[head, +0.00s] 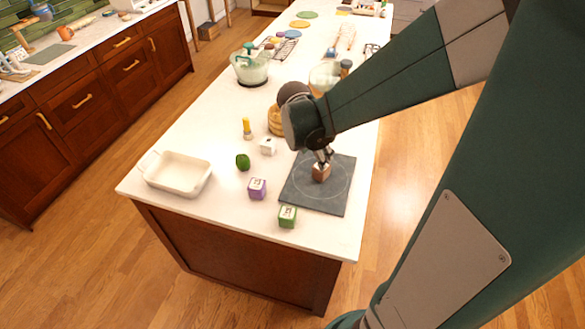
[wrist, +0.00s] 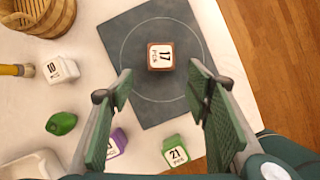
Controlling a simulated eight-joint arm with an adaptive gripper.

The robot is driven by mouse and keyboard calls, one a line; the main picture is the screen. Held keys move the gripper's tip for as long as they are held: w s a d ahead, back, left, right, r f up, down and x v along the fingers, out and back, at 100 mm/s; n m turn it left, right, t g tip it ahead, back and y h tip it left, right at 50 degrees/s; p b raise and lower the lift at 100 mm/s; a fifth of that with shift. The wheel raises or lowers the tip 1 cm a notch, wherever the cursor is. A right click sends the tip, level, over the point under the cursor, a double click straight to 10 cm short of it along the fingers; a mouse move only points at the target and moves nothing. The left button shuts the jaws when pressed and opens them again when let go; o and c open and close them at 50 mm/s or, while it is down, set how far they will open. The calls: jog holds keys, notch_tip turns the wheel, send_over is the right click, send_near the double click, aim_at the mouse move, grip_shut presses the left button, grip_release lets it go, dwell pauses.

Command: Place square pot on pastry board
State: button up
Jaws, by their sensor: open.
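A small brown square pot (head: 321,173), a cube with a pale top marked 17, sits on the dark grey pastry board (head: 300,195), inside its drawn circle. It also shows in the wrist view (wrist: 160,57), upper middle, on the board (wrist: 124,30). My gripper (head: 322,157) is just above the pot. In the wrist view my gripper (wrist: 160,84) has its two green fingers wide apart, with nothing held between them. The pot shows beyond the fingertips; I cannot tell the exact gap.
Near the board stand a white cube (head: 268,146), a purple cube (head: 257,188), a green cube (head: 287,216) and a green pepper (head: 242,162). A white baking dish (head: 176,190) stands at the left corner. A wooden basket (head: 276,121) and yellow-handled tool (head: 247,128) stand behind.

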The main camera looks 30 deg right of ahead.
jog(key=s+a+r+m+t+y, duration=0.2)
jog(key=s+a+r+m, duration=0.5)
jog(key=a+m, duration=0.2)
jog(key=s+a+r+m+t+y, duration=0.2)
jog(key=s+a+r+m, duration=0.5)
jog(key=m, duration=0.5)
jog(key=shift+s+a+m+t, duration=0.15)
jog(key=shift+a+m+t, duration=0.4)
jog(key=shift+a, duration=0.7)
